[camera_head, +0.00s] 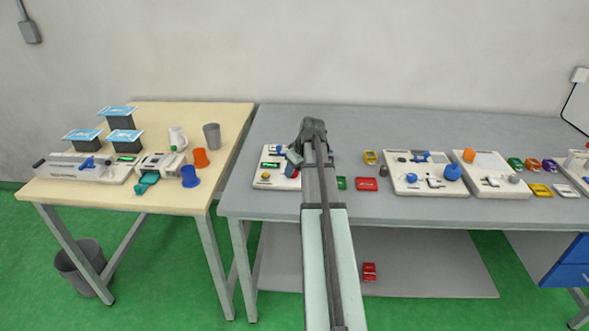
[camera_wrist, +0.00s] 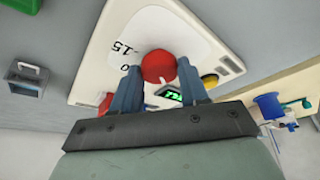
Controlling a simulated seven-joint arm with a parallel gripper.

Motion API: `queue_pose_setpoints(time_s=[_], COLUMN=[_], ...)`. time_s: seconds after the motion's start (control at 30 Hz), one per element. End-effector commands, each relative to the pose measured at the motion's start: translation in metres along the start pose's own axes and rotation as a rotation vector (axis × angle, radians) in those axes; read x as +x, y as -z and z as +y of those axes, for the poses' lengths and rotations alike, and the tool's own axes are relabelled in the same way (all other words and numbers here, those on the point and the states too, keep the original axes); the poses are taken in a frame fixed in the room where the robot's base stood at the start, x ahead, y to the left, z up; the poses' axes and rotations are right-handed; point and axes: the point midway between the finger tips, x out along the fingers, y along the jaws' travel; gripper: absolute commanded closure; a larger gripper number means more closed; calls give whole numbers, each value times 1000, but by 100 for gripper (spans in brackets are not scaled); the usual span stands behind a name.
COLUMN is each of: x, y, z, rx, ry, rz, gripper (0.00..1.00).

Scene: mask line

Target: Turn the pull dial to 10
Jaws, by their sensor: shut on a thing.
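The pull dial is a round red knob (camera_wrist: 159,66) on a white panel (camera_wrist: 100,50), which carries printed scale marks, with "15" readable beside the knob. My gripper (camera_wrist: 160,70) has one finger on each side of the red knob and is shut on it. In the head view the panel (camera_head: 262,184) lies at the left end of the grey table, with my gripper (camera_head: 293,163) over its right part. I cannot read which mark the dial points to.
A small green-lit display (camera_wrist: 172,94) and a yellow button (camera_wrist: 210,80) sit close to the fingers. Red and green blocks (camera_head: 366,184) lie right of my arm. Another white panel (camera_head: 405,186) stands further right. A beige table (camera_head: 110,198) stands left.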

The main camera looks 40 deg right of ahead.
Motion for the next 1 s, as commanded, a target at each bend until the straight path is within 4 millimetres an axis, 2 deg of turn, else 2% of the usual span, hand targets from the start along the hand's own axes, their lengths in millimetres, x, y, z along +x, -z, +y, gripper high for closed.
queue_pose_setpoints(time_s=[1.0], x=[2], y=[4], z=[-7], rx=[887], ry=[-370], rz=[-1], gripper=[87])
